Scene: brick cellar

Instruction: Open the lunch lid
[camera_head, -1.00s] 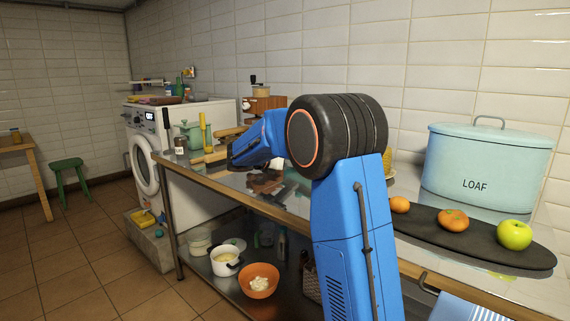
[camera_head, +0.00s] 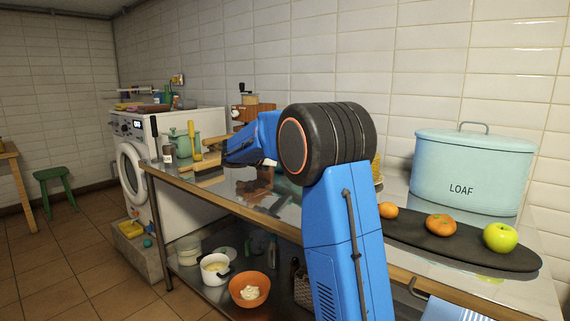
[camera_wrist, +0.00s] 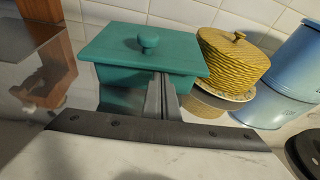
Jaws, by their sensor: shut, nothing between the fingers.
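A teal box (camera_wrist: 125,95) with a flat, square-cornered lid (camera_wrist: 120,50) and a round knob (camera_wrist: 148,40) stands ahead in the wrist view. The lid lies flat on the box. I see no lettering on it. My gripper (camera_wrist: 163,78) is shut and empty. Its fingers overlap the box's front just below the lid's front edge in the picture; I cannot tell whether they touch. In the head view my arm hides the gripper and the teal box.
A yellow woven basket (camera_wrist: 235,55) stands right of the teal box, then the blue LOAF bin (camera_head: 470,175). A dark board (camera_head: 410,232) with fruit lies at the counter's right. A green pot (camera_head: 182,143) stands at its far left end. Below are an orange bowl (camera_head: 240,285) and a white pot (camera_head: 209,275).

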